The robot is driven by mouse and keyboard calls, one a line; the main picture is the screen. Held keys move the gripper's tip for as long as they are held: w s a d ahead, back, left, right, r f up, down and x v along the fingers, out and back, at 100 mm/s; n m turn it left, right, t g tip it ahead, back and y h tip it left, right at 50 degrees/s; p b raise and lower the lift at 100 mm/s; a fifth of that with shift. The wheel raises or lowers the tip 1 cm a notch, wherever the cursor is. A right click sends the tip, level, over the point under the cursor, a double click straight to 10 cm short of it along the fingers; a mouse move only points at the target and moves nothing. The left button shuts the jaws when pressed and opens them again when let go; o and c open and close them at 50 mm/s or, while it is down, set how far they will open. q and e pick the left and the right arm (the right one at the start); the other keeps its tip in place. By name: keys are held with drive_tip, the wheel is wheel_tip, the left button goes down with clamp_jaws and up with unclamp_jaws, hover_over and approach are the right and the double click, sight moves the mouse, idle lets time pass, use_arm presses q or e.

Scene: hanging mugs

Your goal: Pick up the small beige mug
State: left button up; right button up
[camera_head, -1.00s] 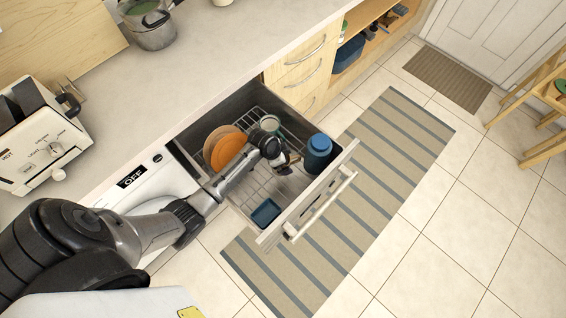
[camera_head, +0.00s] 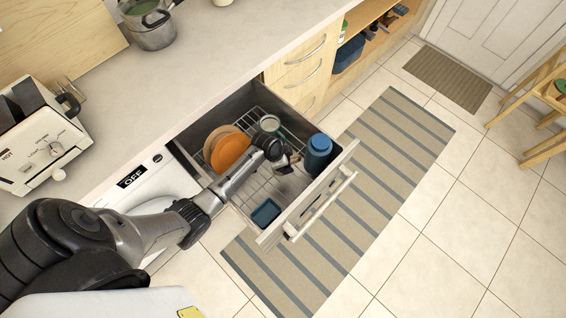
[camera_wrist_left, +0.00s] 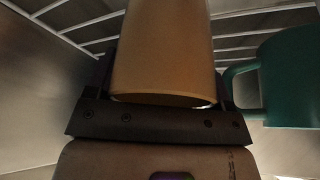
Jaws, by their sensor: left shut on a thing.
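The small beige mug (camera_wrist_left: 163,50) fills the middle of the left wrist view, between the dark fingers of my left gripper (camera_wrist_left: 160,95). The gripper is shut on it. In the head view my left gripper (camera_head: 285,161) reaches into the open dishwasher drawer, between the orange plate and the blue container. The mug is mostly hidden by the gripper there. A teal mug (camera_wrist_left: 290,80) is close on the right in the wrist view, its handle near the right finger. My right gripper is not in view.
The drawer (camera_head: 338,168) has a wire rack with an orange plate (camera_head: 230,151), a blue container (camera_head: 318,150) and a small blue dish (camera_head: 266,212). A counter (camera_head: 190,75) with a toaster (camera_head: 42,140) and a pot (camera_head: 150,24) runs along the left. Floor right of the drawer is free.

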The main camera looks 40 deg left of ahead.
use_arm(q)
drive_tip(key=shift+c, duration=1.4)
drive_tip(key=shift+r, duration=0.1)
wheel_tip(320, 180, up, 18)
drive_tip(key=shift+f, duration=0.1)
drive_tip(key=s+d+r+n+y+p, duration=0.1)
drive_tip(key=s+d+r+n+p, duration=0.15)
drive_tip(key=s+d+r, duration=0.5)
drive_tip(key=shift+m+h, duration=0.4)
drive_tip(key=shift+m, duration=0.55)
drive_tip(key=w+r+p, duration=0.1)
drive_tip(key=r, duration=0.4)
drive_tip(key=w+d+r+p, duration=0.1)
drive_tip(key=r+p, duration=0.1)
drive_tip(key=r, duration=0.2)
drive_tip(key=w+d+r+p, duration=0.1)
drive_tip(key=r+p, duration=0.1)
drive_tip(key=r, duration=0.3)
drive_tip(key=shift+w+d+r, duration=0.25)
drive_tip(key=shift+w+r, duration=0.05)
drive_tip(key=shift+r, duration=0.05)
